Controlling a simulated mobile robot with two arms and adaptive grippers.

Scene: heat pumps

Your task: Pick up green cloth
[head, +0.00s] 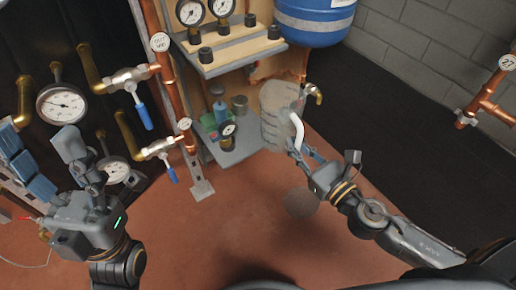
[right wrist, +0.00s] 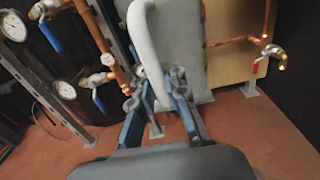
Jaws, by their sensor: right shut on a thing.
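A small green item (head: 208,122), perhaps the green cloth, is on the lower shelf of the rack; it is too small to tell for sure. My right gripper (head: 296,148) is shut on the white curved handle of a grey container (head: 275,108), to the right of that shelf. In the right wrist view the white handle (right wrist: 143,45) runs between the blue-padded fingers (right wrist: 160,95), and the grey body (right wrist: 175,45) stands behind it. My left gripper (head: 42,145) is empty, with its fingers spread, at the left in front of the gauges.
The lower shelf (head: 238,150) also holds a blue bottle (head: 220,110), a tin (head: 239,105) and a gauge. Copper pipes and blue-handled valves (head: 143,112) stand left of it. A blue tank (head: 315,20) hangs above. The red floor in front is largely clear.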

